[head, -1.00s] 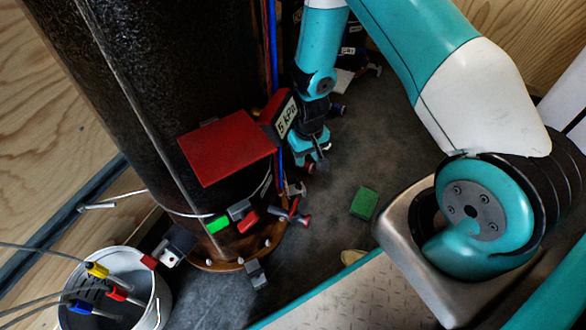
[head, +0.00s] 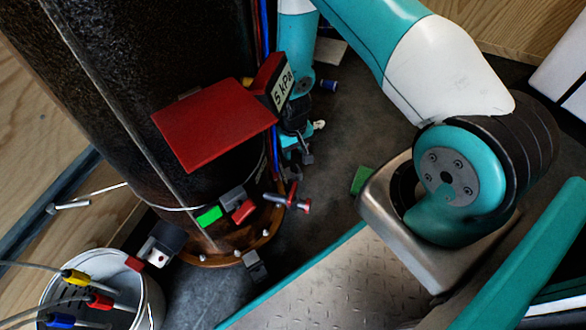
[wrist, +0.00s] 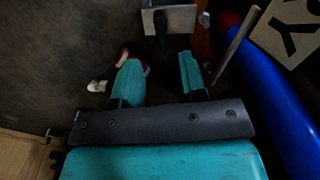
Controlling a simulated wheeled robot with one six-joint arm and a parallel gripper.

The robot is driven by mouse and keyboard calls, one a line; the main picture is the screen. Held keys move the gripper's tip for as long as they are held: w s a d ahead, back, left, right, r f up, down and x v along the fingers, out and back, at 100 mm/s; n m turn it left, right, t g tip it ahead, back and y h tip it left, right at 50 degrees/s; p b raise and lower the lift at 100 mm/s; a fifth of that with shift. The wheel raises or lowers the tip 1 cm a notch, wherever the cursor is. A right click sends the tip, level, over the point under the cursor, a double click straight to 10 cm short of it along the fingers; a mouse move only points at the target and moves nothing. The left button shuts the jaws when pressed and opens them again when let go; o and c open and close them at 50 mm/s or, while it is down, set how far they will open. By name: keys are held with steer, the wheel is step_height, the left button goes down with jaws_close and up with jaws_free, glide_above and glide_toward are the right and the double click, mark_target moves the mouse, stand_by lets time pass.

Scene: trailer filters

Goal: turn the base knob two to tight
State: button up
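A grey block-shaped knob on a dark stem (wrist: 172,19) is just ahead of my gripper in the wrist view. My gripper (wrist: 158,66) is open and empty, its two teal fingers apart, with the stem beyond the gap between their tips. In the head view my gripper (head: 301,150) hangs low at the right of the dark column's base, partly hidden by my arm. A small grey piece (head: 293,173) sits just below it. Another grey knob (head: 254,266) stands at the front of the base flange (head: 215,257). I cannot tell which is knob two.
A red-handled valve (head: 289,203) juts from the base. A red plate (head: 213,125) and a 5 kPa gauge (head: 283,88) stick out above. A white bucket (head: 150,300) with cables stands at left. A green block (head: 361,180) lies on the floor. A blue pipe (wrist: 262,95) runs close right of my gripper.

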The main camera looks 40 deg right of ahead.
mark_target(293, 164)
step_height(293, 164, down, 7)
steer(key=b, duration=0.3)
jaws_close()
